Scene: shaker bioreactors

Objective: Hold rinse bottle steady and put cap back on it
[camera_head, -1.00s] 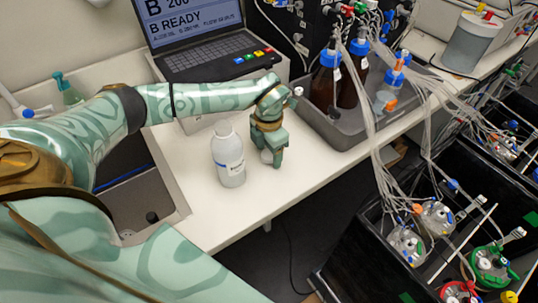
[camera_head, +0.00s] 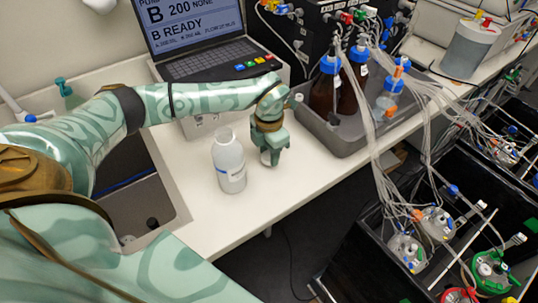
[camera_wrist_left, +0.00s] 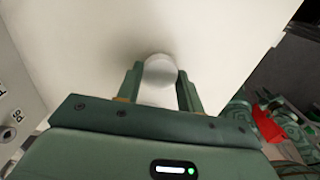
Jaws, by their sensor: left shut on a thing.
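The rinse bottle (camera_head: 231,168), white with a blue line on its label, stands upright on the white bench in the head view, its neck uncapped. My left gripper (camera_head: 268,157) points down just right of the bottle, apart from it. It is shut on a small round white cap (camera_head: 265,158). In the left wrist view the cap (camera_wrist_left: 160,70) sits between the two fingers (camera_wrist_left: 160,84) over the pale bench top. The bottle does not show clearly in the wrist view. My right gripper is not in view.
A sink (camera_head: 140,205) lies left of the bottle, and a laptop (camera_head: 200,45) stands behind. A grey tray (camera_head: 345,138) with brown bottles and tubing is to the right. Black reactor boxes fill the lower right. The bench front between sink and tray is mostly clear.

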